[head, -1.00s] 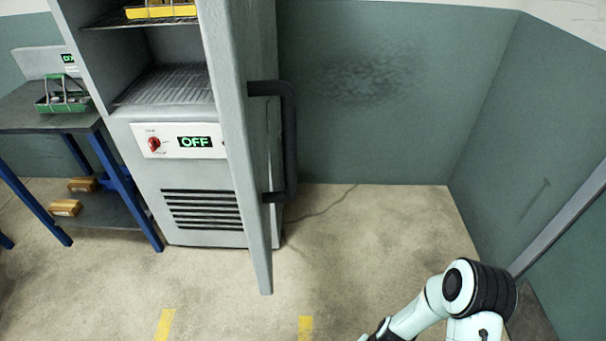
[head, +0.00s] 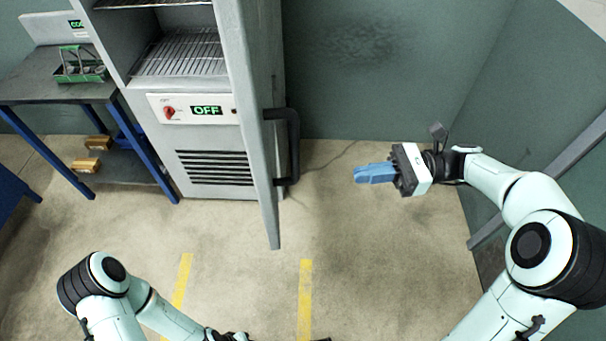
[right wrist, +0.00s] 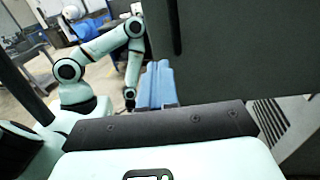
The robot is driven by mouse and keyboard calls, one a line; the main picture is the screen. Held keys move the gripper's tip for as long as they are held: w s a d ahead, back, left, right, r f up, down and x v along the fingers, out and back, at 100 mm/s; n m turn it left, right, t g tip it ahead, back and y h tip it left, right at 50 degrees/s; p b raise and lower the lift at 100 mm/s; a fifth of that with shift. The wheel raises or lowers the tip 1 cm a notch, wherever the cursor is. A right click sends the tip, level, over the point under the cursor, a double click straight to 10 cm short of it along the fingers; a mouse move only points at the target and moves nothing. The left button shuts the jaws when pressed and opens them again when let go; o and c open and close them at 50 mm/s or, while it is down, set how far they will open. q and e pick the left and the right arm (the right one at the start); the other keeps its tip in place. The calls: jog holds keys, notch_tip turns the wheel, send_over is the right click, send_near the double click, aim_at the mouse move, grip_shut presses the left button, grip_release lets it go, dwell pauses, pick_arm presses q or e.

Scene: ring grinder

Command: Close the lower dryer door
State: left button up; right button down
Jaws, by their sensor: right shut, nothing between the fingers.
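The dryer door (head: 250,110) stands swung open and shows nearly edge-on in the head view, with its dark handle (head: 291,145) on its right face. The dryer's shelves inside (head: 180,55) are exposed. My right gripper (head: 357,174) has blue fingers, shut and empty, to the right of the door and apart from the handle. In the right wrist view the fingers (right wrist: 157,85) point forward, with the dark door panel (right wrist: 240,50) at upper right. My left arm reaches in at the bottom of the head view; its gripper is cut off there and small in the wrist view (right wrist: 130,97).
The dryer's control panel (head: 193,109) reads OFF, above a vent grille (head: 216,168). A blue-legged table (head: 50,95) with a green tray (head: 80,72) stands to the left. The floor right of and before the door is clear, with yellow stripes (head: 305,295).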

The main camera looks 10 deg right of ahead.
jog(key=w+a, duration=0.1)
jog(key=a, duration=1.1)
jog(key=shift+a, duration=0.35)
jog(key=shift+w+a+f, duration=0.1)
jog(key=shift+a, duration=0.05)
